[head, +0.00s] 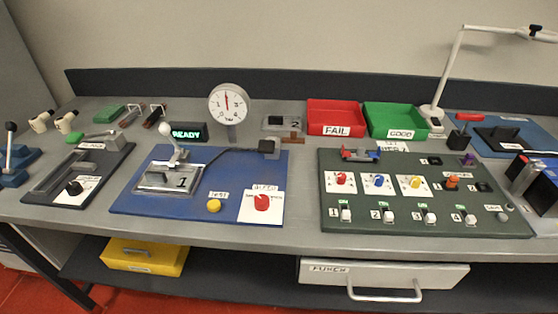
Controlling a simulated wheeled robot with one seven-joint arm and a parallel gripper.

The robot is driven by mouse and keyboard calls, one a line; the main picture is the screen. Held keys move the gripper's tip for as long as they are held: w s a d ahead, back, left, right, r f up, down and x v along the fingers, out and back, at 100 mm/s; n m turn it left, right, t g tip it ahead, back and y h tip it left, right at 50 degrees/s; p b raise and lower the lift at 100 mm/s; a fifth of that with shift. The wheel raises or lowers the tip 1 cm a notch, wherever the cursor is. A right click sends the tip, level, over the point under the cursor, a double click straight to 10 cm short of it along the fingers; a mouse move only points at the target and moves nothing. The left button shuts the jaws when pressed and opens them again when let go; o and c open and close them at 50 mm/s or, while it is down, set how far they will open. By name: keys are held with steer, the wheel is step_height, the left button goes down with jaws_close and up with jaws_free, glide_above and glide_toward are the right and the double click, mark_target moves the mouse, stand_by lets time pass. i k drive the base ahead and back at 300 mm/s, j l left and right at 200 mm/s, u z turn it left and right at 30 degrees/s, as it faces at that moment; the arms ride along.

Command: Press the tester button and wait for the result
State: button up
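The tester is a blue board (135,205) on the bench, left of centre. A yellow button (214,206) sits near its front edge, beside a small label that seems to read TEST. A red knob (261,203) stands on a white card to its right. A grey fixture marked 1 (168,180) with a lever holds the board's left part. Behind it, a small display (187,133) reads READY in green. A round white dial (229,104) stands behind the board, its needle pointing about straight up. My gripper is not in view.
A red FAIL bin (335,131) and a green GOOD bin (400,134) stand at the back. A dark green panel (440,215) with knobs and switches lies to the right. A lamp (446,70) and dark blocks (525,178) are at far right. The bench front strip is clear.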

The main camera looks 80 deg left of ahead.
mark_target(214, 205)
steer(key=u, duration=2.85)
